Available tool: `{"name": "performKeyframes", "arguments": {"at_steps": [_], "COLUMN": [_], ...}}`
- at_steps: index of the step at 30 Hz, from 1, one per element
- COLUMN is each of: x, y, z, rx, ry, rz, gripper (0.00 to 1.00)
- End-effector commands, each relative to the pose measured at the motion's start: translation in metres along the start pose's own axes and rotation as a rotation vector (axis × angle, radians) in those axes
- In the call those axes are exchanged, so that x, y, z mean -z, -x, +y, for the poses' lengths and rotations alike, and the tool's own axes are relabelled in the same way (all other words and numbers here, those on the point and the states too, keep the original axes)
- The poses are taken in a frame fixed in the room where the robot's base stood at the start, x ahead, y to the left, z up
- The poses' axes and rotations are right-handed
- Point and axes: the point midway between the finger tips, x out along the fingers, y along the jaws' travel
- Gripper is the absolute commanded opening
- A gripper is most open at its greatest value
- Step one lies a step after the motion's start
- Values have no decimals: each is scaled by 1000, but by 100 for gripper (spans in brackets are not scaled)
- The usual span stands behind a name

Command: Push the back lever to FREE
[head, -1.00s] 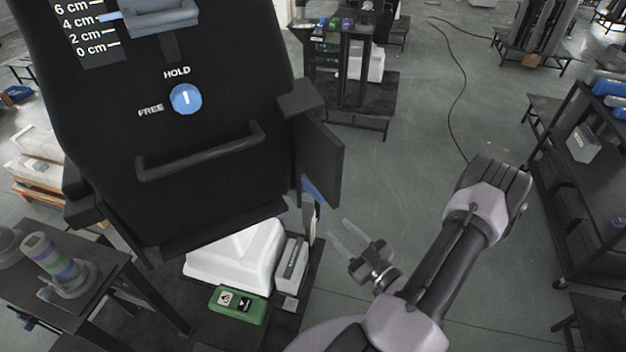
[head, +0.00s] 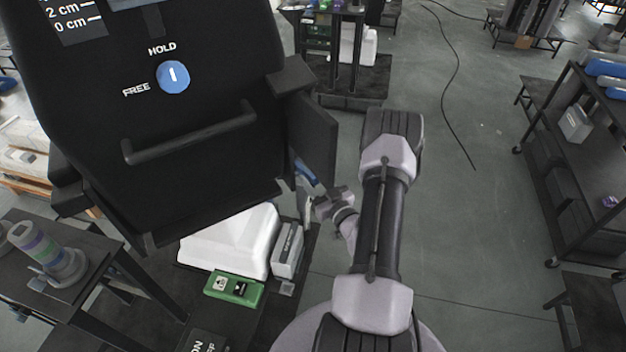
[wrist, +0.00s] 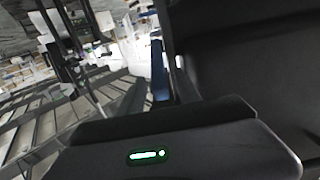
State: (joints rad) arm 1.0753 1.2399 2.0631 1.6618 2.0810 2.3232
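A round blue dial (head: 173,77) sits on the face of the black column (head: 215,70), with HOLD above it and FREE to its left. Its white mark points up toward HOLD. A blue lever-like part (head: 304,172) shows low behind the column's right side panel; I cannot tell for certain that it is the back lever. My gripper (head: 312,198) is beside it, partly against the dark panel. In the wrist view the blue part (wrist: 158,72) stands between the grey fingers, which look apart. Contact cannot be told.
A black bar handle (head: 190,136) crosses the column below the dial. A side panel (head: 312,140) juts out above my gripper. A white housing (head: 230,240), a grey box (head: 287,250) and a green box (head: 233,289) lie below. Open floor is at right.

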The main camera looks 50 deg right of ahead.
Motion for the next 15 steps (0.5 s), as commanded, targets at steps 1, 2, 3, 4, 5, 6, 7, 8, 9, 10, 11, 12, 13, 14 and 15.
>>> {"name": "performKeyframes", "arguments": {"at_steps": [1, 2, 3, 4, 5, 6, 7, 8, 9, 10, 11, 12, 13, 14, 15], "x": [0, 0, 0, 0, 0, 0, 0, 0, 0, 0, 0, 0, 0, 0, 0], "y": [-3, -4, -4, -4, -4, -4, -4, -4, -4, -4, -4, -4, -4, -4, -4], "z": [0, 0, 0, 0, 0, 0, 0, 0, 0, 0, 0, 0, 0, 0, 0], "rx": [1, 1, 0, 0, 0, 0, 0, 0, 0, 0, 0, 0, 0, 0, 0], "ry": [0, 0, 0, 0, 0, 0, 0, 0, 0, 0, 0, 0, 0, 0, 0], "rz": [0, 0, 0, 0, 0, 0, 0, 0, 0, 0, 0, -1, -1, -1, -1], "gripper": [40, 40, 40, 40, 40, 40, 40, 40, 40, 34, 28, 20, 14, 9, 1]}}
